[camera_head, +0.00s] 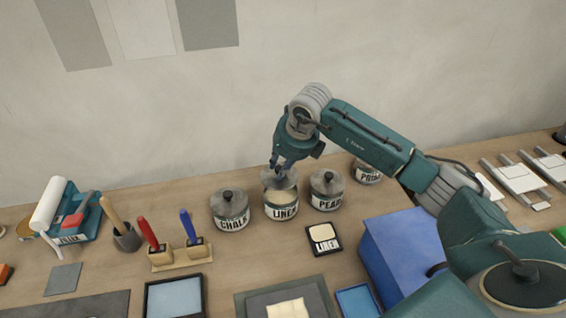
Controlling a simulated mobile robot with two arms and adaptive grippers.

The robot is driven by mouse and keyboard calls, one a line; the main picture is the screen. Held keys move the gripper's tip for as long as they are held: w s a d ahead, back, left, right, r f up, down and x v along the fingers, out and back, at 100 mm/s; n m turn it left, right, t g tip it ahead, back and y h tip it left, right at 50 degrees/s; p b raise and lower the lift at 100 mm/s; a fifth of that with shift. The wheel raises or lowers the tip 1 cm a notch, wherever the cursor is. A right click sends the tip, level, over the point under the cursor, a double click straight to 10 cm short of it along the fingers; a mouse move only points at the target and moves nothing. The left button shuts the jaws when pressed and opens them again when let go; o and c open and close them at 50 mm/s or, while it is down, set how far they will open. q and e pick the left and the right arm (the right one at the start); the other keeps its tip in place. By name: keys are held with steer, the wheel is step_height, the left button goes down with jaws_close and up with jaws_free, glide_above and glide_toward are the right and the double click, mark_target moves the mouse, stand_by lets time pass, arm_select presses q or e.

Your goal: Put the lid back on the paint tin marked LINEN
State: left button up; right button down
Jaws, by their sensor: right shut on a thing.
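The tin marked LINEN (282,211) stands upright on the bench between the CHALK tin (230,217) and the PEARL tin (325,198). Its top is open at the front and cream paint shows inside. My right gripper (278,166) is above the tin, shut on a grey lid (279,182). The lid is over the back part of the opening. I cannot tell whether it touches the rim. The gripper hides the lid's knob. My left gripper is not in view.
The CHALK and PEARL tins have knobbed lids on and stand close on both sides. A fourth tin (367,172) is behind right. A LINEN card (323,239) lies in front. A blue box (403,255) stands at right, red and blue handled tools (187,226) at left.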

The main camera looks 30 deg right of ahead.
mark_target(284, 178)
steer(key=shift+f, duration=0.6)
steer(key=f+b, duration=0.1)
steer(key=f, duration=0.1)
steer(key=f+b, duration=0.1)
steer(key=shift+d+f+b, duration=0.2)
steer(key=shift+d+b, duration=0.05)
steer(key=shift+b, duration=0.05)
steer(key=shift+w+f, duration=0.1)
steer(key=shift+f, duration=0.15)
steer(key=shift+f+b, duration=0.15)
steer(key=shift+b, duration=0.2)
arm_select(q)
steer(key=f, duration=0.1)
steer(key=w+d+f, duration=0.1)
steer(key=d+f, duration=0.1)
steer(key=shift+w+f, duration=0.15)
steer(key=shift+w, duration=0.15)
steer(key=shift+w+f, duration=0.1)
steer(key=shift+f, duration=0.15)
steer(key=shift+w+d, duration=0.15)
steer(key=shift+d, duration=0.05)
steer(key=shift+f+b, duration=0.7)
steer(key=shift+b, duration=0.2)
arm_select(e)
steer(key=shift+f, duration=0.15)
